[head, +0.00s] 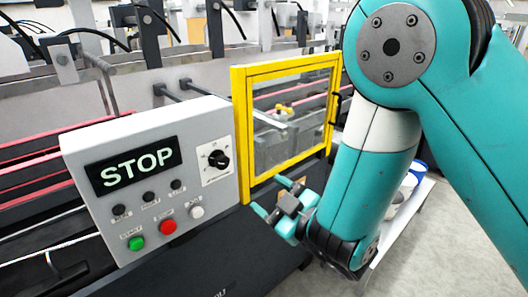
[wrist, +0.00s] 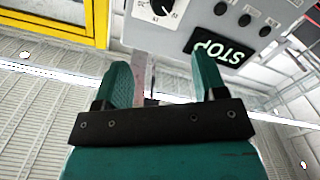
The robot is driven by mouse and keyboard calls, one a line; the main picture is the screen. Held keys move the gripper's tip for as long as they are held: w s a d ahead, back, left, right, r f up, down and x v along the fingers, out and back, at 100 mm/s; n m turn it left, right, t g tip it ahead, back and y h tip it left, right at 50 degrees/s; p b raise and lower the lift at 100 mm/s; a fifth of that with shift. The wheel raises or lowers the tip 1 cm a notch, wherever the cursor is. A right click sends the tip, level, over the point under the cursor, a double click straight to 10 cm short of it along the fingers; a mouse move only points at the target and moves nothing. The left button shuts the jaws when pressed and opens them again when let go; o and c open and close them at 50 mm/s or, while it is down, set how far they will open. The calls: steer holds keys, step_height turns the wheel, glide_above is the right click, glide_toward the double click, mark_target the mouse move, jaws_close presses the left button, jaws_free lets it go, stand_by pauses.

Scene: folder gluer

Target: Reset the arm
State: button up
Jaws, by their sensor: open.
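My gripper (head: 272,214) is in front of the machine, below the yellow-framed guard door and to the right of the control box. In the wrist view my gripper (wrist: 160,82) shows two teal fingers spread apart with nothing between them. My teal arm fills the right of the head view and bends down to the gripper. The grey control box (head: 105,160) has a screen (head: 135,165) reading STOP, a black dial (head: 217,159), a green button (head: 137,243), a red button (head: 168,226) and a white button (head: 197,212). The box appears upside down in the wrist view.
The yellow-framed guard door (head: 239,130) with a clear pane looks shut. Red belts (head: 35,142) run behind the control box. White containers (head: 405,185) stand on a low surface behind my arm. Grey floor (head: 450,240) is open at the lower right.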

steer(key=d+r+m+g+h, duration=0.2)
steer(key=d+m+g+h, duration=0.1)
steer(key=d+m+h, duration=0.4)
steer(key=s+d+r+g, duration=0.1)
steer(key=s+r+g, duration=0.1)
steer(key=s, duration=0.5)
steer(key=s+d+r+g, duration=0.2)
steer(key=s+g, duration=0.3)
steer(key=s, duration=0.2)
steer(key=s+d+r+g, duration=0.2)
steer(key=s+g, duration=0.1)
steer(key=s, duration=0.4)
steer(key=shift+d+r+g+b, duration=0.25)
steer(key=shift+g+b, duration=0.15)
steer(key=shift+b, duration=0.05)
